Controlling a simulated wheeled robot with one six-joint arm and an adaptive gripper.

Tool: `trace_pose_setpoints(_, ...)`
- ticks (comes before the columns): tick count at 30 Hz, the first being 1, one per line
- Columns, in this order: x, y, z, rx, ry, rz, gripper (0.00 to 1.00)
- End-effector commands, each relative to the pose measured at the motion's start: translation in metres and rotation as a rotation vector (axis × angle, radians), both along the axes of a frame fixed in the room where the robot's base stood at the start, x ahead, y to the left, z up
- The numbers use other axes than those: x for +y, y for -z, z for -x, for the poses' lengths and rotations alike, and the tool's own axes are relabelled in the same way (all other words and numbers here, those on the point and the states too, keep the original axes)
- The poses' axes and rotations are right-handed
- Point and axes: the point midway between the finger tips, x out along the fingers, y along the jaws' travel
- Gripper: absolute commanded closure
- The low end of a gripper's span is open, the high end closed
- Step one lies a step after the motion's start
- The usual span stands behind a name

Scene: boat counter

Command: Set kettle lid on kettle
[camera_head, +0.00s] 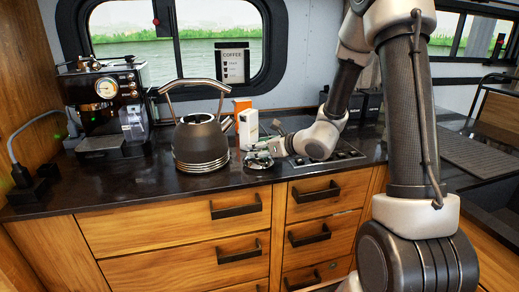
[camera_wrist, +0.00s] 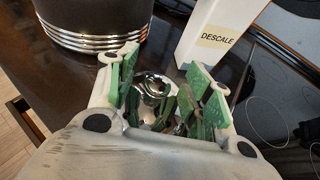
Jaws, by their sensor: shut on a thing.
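The dark kettle (camera_head: 200,146) with chrome bands at its base and a raised chrome handle stands upright on the counter, left of my gripper. Its lower part shows at the top left of the wrist view (camera_wrist: 95,22). My gripper (camera_head: 262,152) is low over the counter, just right of the kettle and apart from it. In the wrist view its green-padded fingers (camera_wrist: 160,88) are shut on the shiny chrome kettle lid (camera_wrist: 152,86). The fingers hide part of the lid.
A white box marked DESCALE (camera_wrist: 214,38) stands close behind my gripper, with an orange box (camera_head: 241,104) beside it. A coffee machine (camera_head: 105,100) stands left of the kettle. A dark cooktop (camera_head: 335,160) lies to the right. The counter's front left is clear.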

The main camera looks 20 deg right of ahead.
Motion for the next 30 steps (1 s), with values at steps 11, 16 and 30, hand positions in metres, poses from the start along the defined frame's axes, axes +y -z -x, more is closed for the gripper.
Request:
trace_pose_setpoints(11, 0.0, 0.005, 0.0, -0.002, 0.001, -0.001, 0.86)
trace_pose_setpoints(16, 0.0, 0.005, 0.0, -0.002, 0.001, -0.001, 0.28)
trace_pose_setpoints(30, -0.009, -0.005, 0.011, -0.003, 0.004, 0.0, 0.28)
